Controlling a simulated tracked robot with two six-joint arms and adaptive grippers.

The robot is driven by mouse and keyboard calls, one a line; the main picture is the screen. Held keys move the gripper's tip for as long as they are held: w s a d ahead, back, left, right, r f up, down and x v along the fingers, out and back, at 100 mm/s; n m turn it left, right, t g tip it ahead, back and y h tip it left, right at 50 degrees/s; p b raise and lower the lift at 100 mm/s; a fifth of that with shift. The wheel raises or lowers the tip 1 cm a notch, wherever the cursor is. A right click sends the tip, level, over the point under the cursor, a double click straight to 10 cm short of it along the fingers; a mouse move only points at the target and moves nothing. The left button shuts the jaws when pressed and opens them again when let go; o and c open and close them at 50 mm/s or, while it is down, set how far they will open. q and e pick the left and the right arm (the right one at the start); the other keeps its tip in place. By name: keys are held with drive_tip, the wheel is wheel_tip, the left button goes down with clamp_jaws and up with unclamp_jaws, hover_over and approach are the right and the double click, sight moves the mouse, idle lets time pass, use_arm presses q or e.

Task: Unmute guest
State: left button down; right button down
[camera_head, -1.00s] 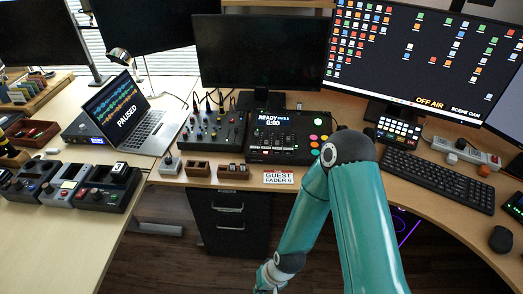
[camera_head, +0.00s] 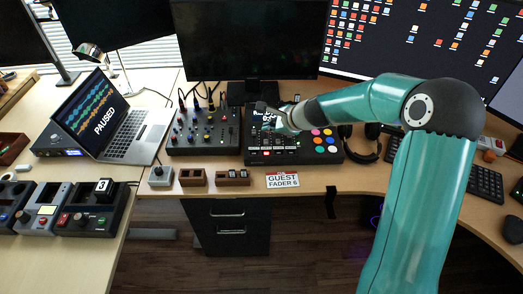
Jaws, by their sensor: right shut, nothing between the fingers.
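A black deck with coloured pads (camera_head: 324,141) stands on the wooden desk below the middle monitor. Its fader rows show near its front edge. A white card reading "GUEST FADER 6" (camera_head: 283,180) stands in front of it. My right arm reaches in from the right. My right gripper (camera_head: 265,110) is shut and empty over the upper left of the deck, hiding most of its small screen. The fingertips are small and dark, and I cannot tell whether they touch the deck. My left gripper is not in view.
A knob mixer (camera_head: 203,131) with cables stands left of the deck. A laptop reading "PAUSED" (camera_head: 128,137) is further left. Small wooden holders (camera_head: 193,178) line the front edge. Headphones (camera_head: 362,150) lie right of the deck. Control boxes (camera_head: 93,212) stand at front left.

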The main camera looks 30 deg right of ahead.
drive_tip(key=shift+w+a+r, duration=0.1)
drive_tip(key=shift+w+a, duration=0.05)
drive_tip(key=b, duration=0.9)
approach(263, 150)
drive_tip(key=x, duration=0.6)
drive_tip(key=shift+w+r, duration=0.2)
drive_tip(key=shift+w, duration=0.15)
idle(0.3)
drive_tip(key=shift+f, duration=0.3)
drive_tip(key=shift+f+b, duration=0.25)
drive_tip(key=shift+b, duration=0.2)
idle(0.4)
